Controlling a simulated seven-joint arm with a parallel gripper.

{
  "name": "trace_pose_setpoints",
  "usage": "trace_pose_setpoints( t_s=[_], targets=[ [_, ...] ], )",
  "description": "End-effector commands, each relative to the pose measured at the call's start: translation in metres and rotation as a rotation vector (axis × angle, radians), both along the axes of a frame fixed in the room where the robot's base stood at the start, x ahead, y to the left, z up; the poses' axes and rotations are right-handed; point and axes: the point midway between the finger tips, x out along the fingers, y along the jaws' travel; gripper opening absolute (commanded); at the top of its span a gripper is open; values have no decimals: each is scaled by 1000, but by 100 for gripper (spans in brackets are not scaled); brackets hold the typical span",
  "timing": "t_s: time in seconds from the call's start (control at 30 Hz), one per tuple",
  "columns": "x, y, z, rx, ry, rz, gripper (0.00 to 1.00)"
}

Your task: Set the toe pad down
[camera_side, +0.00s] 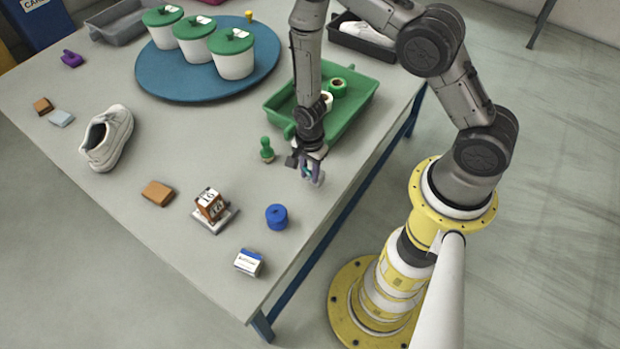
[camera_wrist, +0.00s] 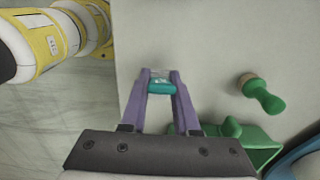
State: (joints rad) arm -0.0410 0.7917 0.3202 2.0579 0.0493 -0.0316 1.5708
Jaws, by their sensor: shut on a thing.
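My gripper (camera_side: 312,180) is over the table near its right edge, fingers pointing down. In the wrist view its purple fingers (camera_wrist: 160,80) are shut on a small teal piece with a pale end, which I take to be the toe pad (camera_wrist: 161,87). In the side view the held piece is too small and too covered by the fingers to make out well. I cannot tell whether it touches the table.
A green stamp (camera_side: 267,150) stands left of my gripper, and a green tray (camera_side: 352,118) lies behind. In front are a blue spool (camera_side: 277,217), a number block (camera_side: 211,205) and a small box (camera_side: 248,262). A white shoe (camera_side: 108,138) sits left.

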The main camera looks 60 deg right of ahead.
Motion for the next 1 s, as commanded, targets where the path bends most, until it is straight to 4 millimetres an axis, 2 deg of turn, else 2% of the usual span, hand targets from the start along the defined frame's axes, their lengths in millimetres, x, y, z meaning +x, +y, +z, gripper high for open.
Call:
trace_pose_setpoints(
  t_s=[0.1,0.2,0.67,0.7,0.8,0.83,1.0],
  targets=[
    [-2,0,-18,0,5,2,0],
    [-1,0,-26,0,3,0,0],
    [-1,0,-33,0,1,0,0],
    [-1,0,-32,0,1,0,36],
    [-1,0,-32,0,1,0,54],
    [-1,0,-32,0,1,0,59],
    [-1,0,-32,0,1,0,59]
  ],
)
